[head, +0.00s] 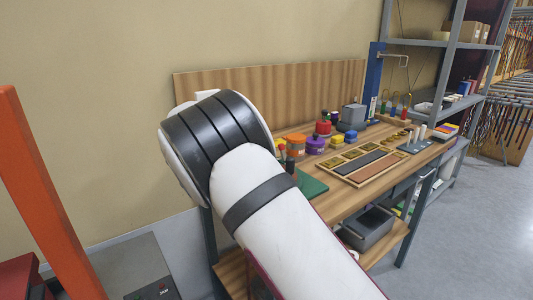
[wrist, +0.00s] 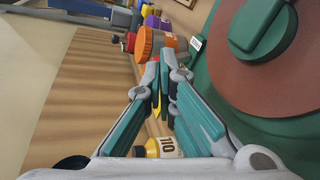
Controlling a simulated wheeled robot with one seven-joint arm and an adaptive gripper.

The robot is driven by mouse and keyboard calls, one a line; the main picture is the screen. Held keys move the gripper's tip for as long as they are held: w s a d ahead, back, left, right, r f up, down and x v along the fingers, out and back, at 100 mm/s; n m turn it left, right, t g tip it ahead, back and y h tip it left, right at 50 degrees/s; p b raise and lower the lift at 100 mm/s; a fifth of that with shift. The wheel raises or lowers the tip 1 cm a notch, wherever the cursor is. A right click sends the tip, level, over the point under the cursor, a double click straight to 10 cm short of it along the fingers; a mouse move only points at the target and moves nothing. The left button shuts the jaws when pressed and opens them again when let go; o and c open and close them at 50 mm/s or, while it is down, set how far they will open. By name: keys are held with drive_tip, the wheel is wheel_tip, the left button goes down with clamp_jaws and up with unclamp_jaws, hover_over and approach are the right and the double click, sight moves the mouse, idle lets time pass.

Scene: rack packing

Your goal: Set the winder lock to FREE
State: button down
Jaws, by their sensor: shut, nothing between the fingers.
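In the wrist view my gripper (wrist: 160,68) has its teal fingers brought together at the tips, with nothing held between them. To its right is a green base (wrist: 230,95) carrying a large reddish-brown disc (wrist: 285,75) with a dark green raised bar or knob (wrist: 265,30) on it. A small white label (wrist: 196,43) sits at the base's edge, too small to read. I cannot tell which part is the winder lock or how it is set. In the head view a green plate (head: 312,187) shows at the bench's near end; my arm hides my gripper and most of that area.
An orange cylinder (wrist: 150,42) stands just beyond my fingertips. The wooden bench (head: 345,202) holds coloured spools, a framed tray (head: 345,178) and a grey box (head: 353,116). A wooden backboard (head: 290,90) stands behind.

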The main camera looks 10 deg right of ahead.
drive_tip(key=w+a+f+t, duration=0.1)
drive_tip(key=a, duration=0.1)
drive_tip(key=w+a+f+n+t+b, duration=0.1)
drive_tip(key=a+f, duration=0.1)
drive_tip(key=a, duration=0.1)
drive_tip(key=w+a+f+n+t, duration=0.1)
drive_tip(key=a, duration=0.2)
drive_tip(key=shift+w+f, duration=0.1)
drive_tip(key=shift+f, duration=0.1)
drive_tip(key=shift+a+f+n, duration=0.15)
drive_tip(key=shift+a+n, duration=0.15)
drive_tip(key=shift+a, duration=0.2)
drive_tip(key=x, duration=0.5)
drive_tip(key=b+x, duration=0.1)
drive_tip(key=x, duration=0.4)
drive_tip(key=shift+r, duration=0.25)
drive_tip(key=shift+d+r, duration=0.1)
drive_tip(key=shift+d, duration=0.15)
drive_tip(key=shift+s+d+r, duration=0.4)
drive_tip(key=shift+s+d, duration=0.1)
drive_tip(key=shift+d, duration=0.15)
drive_tip(key=shift+s+d+r+p, duration=0.2)
drive_tip(key=shift+s+d+p, duration=0.15)
drive_tip(key=shift+d, duration=0.4)
